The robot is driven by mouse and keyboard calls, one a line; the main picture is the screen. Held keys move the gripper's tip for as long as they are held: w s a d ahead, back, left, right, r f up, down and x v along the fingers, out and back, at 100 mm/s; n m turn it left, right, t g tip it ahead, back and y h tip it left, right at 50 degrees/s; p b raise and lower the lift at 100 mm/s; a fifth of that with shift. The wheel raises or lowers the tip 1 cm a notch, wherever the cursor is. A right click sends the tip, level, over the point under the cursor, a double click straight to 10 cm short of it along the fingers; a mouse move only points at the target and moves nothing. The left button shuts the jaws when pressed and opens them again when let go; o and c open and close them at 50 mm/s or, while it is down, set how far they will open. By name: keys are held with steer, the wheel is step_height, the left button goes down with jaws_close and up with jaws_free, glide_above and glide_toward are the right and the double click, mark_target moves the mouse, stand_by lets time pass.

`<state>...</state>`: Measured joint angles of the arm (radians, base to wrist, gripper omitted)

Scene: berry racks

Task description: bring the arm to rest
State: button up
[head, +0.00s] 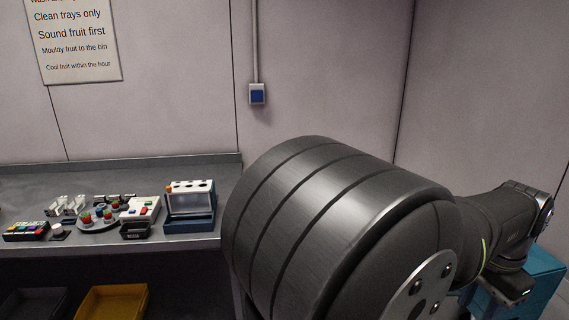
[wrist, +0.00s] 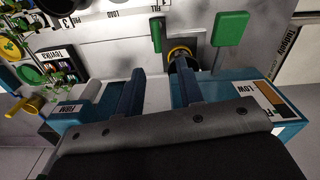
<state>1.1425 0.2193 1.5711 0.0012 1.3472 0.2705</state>
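My gripper (wrist: 160,78) shows in the wrist view as two dark blue fingers set well apart. Nothing is held between them; a white surface shows in the gap. The fingers point at a machine-like stand with a teal body (wrist: 290,133) and white panels. A dark round part with a yellow ring (wrist: 179,52) lies just beyond the right fingertip; I cannot tell whether they touch. In the head view my arm's large dark links fill the lower right, and I cannot make out the gripper fingers there.
Beyond the fingers are a green upright part (wrist: 156,36) and a green paddle (wrist: 230,27). Small racks and plants crowd the wrist view's left. In the head view a bench (head: 215,172) holds a white-and-blue rack (head: 190,208) and a round plate (head: 84,224). A yellow bin (head: 112,302) stands below.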

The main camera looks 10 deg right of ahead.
step_height(320, 180, down, 17)
steer(key=shift+s+f, duration=0.1)
steer(key=shift+f, duration=0.05)
stand_by(0.4)
steer(key=shift+o, duration=0.3)
steer(key=o, duration=1.4)
steer(key=s+r+m+t+h, duration=0.15)
steer(key=s+r, duration=0.25)
steer(key=r, duration=1)
steer(key=s+r+m+t+h, duration=0.1)
steer(key=s+r+t, duration=0.2)
steer(key=r, duration=1)
steer(key=x, duration=0.9)
steer(key=shift+s+d+f, duration=0.25)
steer(key=shift+d+f, duration=0.05)
steer(key=shift+d, duration=0.1)
steer(key=shift+r+g, duration=0.15)
steer(key=shift+g, duration=0.1)
steer(key=v, duration=0.9)
steer(key=shift+r, duration=0.4)
